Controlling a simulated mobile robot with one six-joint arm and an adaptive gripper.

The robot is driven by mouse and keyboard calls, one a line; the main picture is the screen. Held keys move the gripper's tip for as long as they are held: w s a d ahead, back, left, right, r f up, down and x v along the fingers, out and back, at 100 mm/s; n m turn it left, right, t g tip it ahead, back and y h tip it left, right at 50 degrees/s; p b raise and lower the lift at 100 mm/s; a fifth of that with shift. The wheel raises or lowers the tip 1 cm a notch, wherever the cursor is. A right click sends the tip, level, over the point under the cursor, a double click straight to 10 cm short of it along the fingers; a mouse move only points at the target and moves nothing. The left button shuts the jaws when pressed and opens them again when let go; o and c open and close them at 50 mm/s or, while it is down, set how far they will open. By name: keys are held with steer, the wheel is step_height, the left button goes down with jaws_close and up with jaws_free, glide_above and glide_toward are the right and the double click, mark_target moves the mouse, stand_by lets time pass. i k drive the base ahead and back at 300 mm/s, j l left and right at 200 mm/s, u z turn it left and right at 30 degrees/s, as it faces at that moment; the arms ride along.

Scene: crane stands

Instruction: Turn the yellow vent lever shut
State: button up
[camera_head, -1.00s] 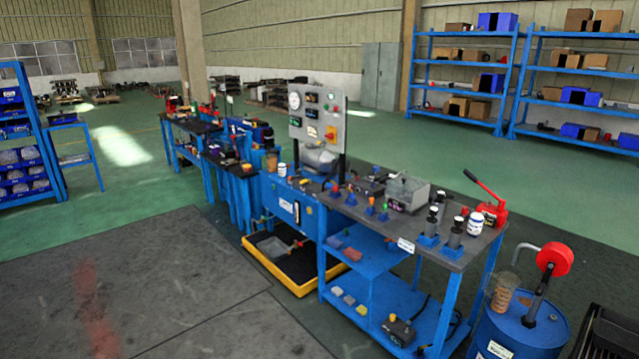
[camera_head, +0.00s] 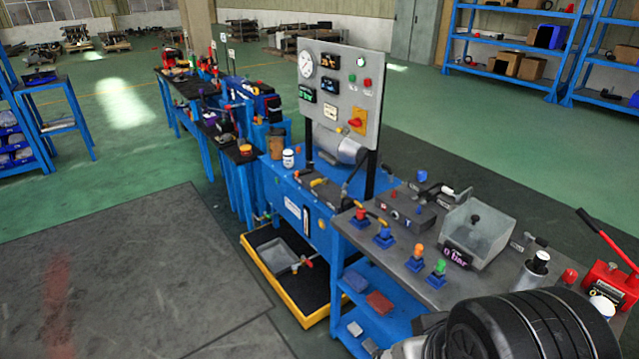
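Two small yellow levers show in the head view. One yellow lever (camera_head: 318,182) is on top of the blue power unit (camera_head: 290,207). Another yellow-orange lever (camera_head: 376,217) is by the dark valve block (camera_head: 400,212) on the bench. I cannot tell which is the vent lever, nor whether either is turned open or shut. A clear-covered box (camera_head: 478,232) with a "0 bar" display stands to the right of the block. A black ribbed part of my arm fills the lower right corner. My gripper is not in view.
A grey gauge panel (camera_head: 340,88) rises behind the power unit. Blue-based posts with coloured tops (camera_head: 383,237) line the bench's front edge. A red hand pump (camera_head: 609,283) stands at the right. A yellow-rimmed tray (camera_head: 262,285) lies on the floor.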

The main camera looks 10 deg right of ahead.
mark_target(317, 182)
steer(key=i+j, duration=0.2)
steer(key=i, duration=0.25)
steer(key=i+j, duration=0.2)
steer(key=i, duration=0.25)
steer(key=i+j, duration=0.25)
steer(key=i, duration=0.2)
steer(key=i+j, duration=0.2)
steer(key=i, duration=0.25)
steer(key=i+j, duration=0.2)
steer(key=i, duration=0.25)
steer(key=i+j, duration=0.2)
steer(key=i, duration=0.25)
